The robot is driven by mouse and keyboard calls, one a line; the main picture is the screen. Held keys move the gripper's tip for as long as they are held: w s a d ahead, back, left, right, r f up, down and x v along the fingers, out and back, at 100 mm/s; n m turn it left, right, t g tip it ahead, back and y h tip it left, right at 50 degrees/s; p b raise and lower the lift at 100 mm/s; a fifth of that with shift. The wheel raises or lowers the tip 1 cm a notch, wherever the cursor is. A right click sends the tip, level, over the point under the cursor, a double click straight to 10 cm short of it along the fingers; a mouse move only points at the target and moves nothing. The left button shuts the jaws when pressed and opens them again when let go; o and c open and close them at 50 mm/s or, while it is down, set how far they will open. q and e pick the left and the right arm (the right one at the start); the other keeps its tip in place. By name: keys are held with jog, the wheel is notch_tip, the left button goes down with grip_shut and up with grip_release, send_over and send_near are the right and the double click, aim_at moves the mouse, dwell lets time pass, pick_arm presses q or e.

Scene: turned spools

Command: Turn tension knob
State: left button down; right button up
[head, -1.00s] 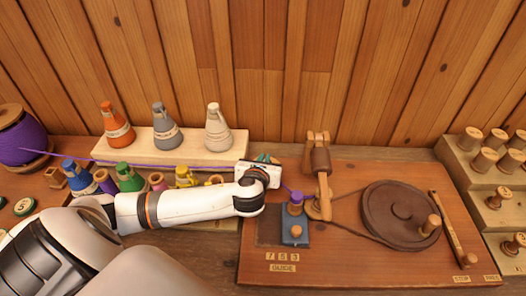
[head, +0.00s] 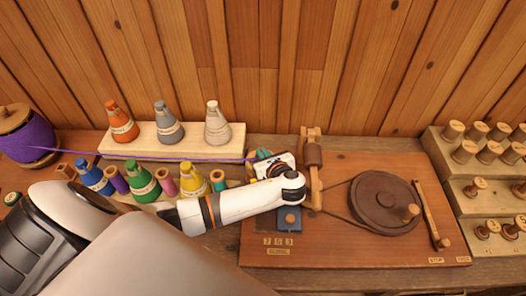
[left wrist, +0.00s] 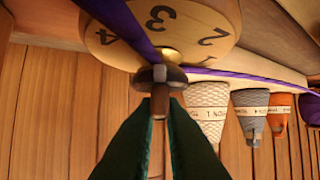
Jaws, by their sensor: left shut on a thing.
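In the left wrist view, my left gripper (left wrist: 160,103) has its two dark green fingers shut on the tension knob (left wrist: 160,76), a dark brown knob with a wooden stem. The knob sits in front of a round pale dial (left wrist: 195,22) with the numbers 2, 3 and 4 showing. Purple thread (left wrist: 125,20) crosses the dial and runs past the knob. In the head view, my left gripper (head: 262,155) is above the left end of the winding board (head: 345,250). Its white body hides the knob there. My right gripper is not in view.
A blue guide block (head: 289,222) is partly under my arm. A brown wheel (head: 380,200) and a wooden post (head: 313,155) stand to the right. Cone spools stand on a pale shelf (head: 235,140) at left. A stepped rack (head: 455,205) holds pegs at far right.

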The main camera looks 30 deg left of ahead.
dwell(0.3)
pick_arm(q)
jog(key=c, duration=1.5)
grip_release()
jog(key=v, duration=1.2)
jog(key=shift+b, duration=0.35)
